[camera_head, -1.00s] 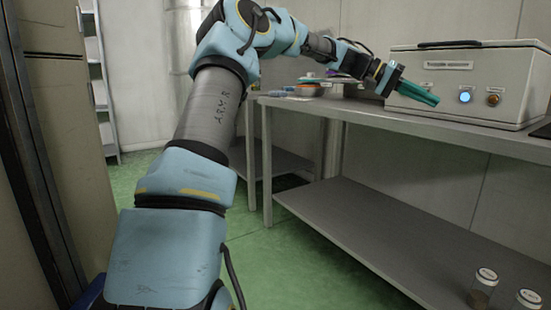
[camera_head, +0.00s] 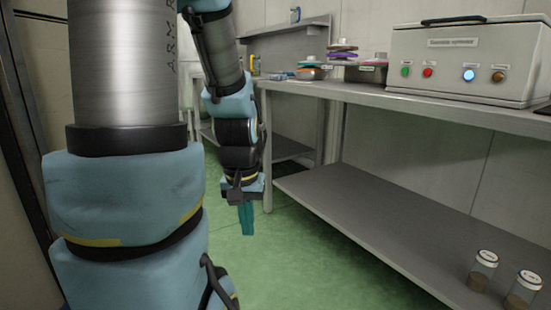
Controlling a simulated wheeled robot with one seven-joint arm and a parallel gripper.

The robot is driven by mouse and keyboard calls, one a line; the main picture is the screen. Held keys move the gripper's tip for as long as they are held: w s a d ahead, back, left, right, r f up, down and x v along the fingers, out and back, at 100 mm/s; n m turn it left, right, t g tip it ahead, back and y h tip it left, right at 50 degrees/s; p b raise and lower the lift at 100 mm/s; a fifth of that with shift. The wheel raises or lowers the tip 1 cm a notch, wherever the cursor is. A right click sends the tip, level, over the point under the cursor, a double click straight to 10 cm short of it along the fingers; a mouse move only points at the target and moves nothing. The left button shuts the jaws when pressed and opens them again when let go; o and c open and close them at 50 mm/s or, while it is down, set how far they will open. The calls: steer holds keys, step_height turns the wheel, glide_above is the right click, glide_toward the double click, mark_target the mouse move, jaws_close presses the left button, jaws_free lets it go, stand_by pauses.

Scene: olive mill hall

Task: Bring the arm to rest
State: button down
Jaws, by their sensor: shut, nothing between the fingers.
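My gripper (camera_head: 247,220) hangs down in the middle left of the head view, above the green floor and in front of the table's near left leg. Its teal fingers point down and are shut, with nothing between them. My blue and grey arm fills the left of the view. The upper arm stands upright, and the forearm comes down from the top edge, bent at the wrist.
A metal table (camera_head: 400,97) with a lower shelf (camera_head: 370,210) stands to the right. It bears a grey control box (camera_head: 465,60) and a stack of coloured dishes (camera_head: 342,52). Two lidded jars (camera_head: 483,270) stand on the lower shelf. The green floor (camera_head: 300,265) between is clear.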

step_height(320, 180, up, 38)
steer(key=p, duration=3.8)
steer(key=shift+s+a, duration=0.35)
